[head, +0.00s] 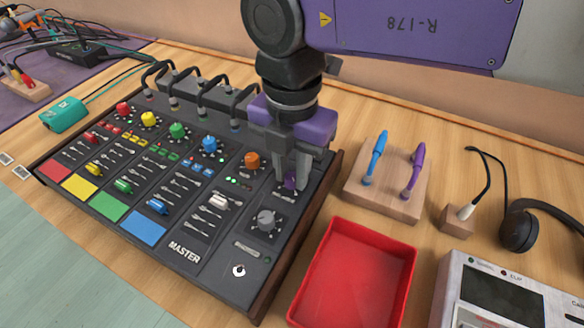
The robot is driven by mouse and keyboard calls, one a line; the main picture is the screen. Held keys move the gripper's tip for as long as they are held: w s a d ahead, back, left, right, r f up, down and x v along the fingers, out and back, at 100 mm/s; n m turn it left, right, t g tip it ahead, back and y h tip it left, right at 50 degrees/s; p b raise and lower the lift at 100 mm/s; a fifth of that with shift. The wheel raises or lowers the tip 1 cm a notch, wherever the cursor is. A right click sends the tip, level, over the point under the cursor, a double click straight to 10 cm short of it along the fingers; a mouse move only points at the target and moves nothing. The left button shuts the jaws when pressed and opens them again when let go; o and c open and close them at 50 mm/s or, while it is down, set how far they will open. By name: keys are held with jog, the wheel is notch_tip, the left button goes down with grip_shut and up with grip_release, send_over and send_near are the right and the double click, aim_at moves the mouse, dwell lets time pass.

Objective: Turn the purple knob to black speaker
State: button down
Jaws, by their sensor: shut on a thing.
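The purple knob (290,182) sits near the right edge of the mixer panel (193,230), above the big grey knob. My gripper (291,185) points down at it, its two grey fingers on either side of the knob and shut on it. The fingers hide much of the knob, and its pointer cannot be seen. Labels around the knob, including any black speaker mark, are hidden or too small to read.
An orange knob (252,160) is just left of my gripper. Cables (203,90) rise behind the mixer.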

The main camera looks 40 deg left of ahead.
aim_at(292, 176)
jog(key=c, duration=1.2)
grip_release()
jog(key=shift+c, duration=0.2)
notch_tip(292, 176, up, 8)
jog(key=shift+f+p, duration=0.1)
jog(key=shift+p, duration=0.4)
